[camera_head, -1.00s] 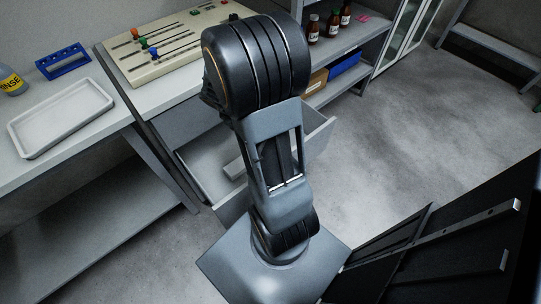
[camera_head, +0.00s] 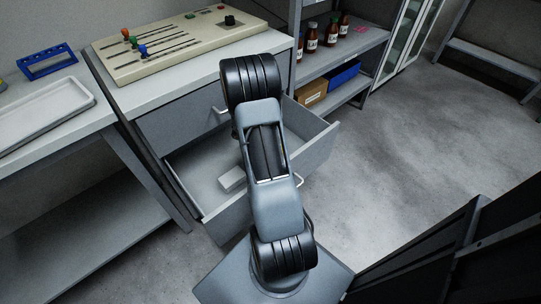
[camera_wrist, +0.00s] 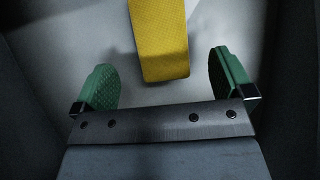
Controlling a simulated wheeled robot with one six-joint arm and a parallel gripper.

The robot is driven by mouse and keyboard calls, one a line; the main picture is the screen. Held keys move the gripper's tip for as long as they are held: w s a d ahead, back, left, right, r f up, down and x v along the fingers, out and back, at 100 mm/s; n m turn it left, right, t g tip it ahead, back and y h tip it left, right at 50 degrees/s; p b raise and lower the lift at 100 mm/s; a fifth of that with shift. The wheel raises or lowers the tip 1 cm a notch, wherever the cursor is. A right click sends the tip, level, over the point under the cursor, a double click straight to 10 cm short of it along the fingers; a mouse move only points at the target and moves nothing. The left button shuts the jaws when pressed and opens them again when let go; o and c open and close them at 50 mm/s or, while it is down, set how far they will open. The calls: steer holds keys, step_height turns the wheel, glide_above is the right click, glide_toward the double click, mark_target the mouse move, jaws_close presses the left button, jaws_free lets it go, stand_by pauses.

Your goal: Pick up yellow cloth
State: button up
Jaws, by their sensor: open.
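The yellow cloth (camera_wrist: 160,38) lies on a pale surface in the wrist view, at the top centre, as a flat strip with a folded near end. My gripper (camera_wrist: 165,75) has its two green pads spread wide, one on each side, and is empty. The near end of the cloth shows between the pads, closer to the right pad. I cannot tell how far below the fingertips it is. In the head view my arm hides the gripper, and the cloth does not show.
An open drawer (camera_head: 203,169) with a white block (camera_head: 232,180) inside stands under the bench. A control panel with sliders (camera_head: 180,42) sits on the bench. A white tray (camera_head: 45,108) and blue rack (camera_head: 47,62) are at left. Bottles (camera_head: 330,32) stand on a shelf. Floor (camera_head: 430,130) at right is clear.

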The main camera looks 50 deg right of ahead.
steer(key=shift+b+x, duration=1.3)
steer(key=shift+x, duration=1.55)
steer(key=shift+s+d+r, duration=0.1)
steer(key=shift+f, duration=0.25)
steer(key=c, duration=1)
steer(key=shift+r, duration=0.1)
step_height(320, 180, up, 28)
steer(key=p, duration=1.2)
steer(key=shift+r, duration=0.15)
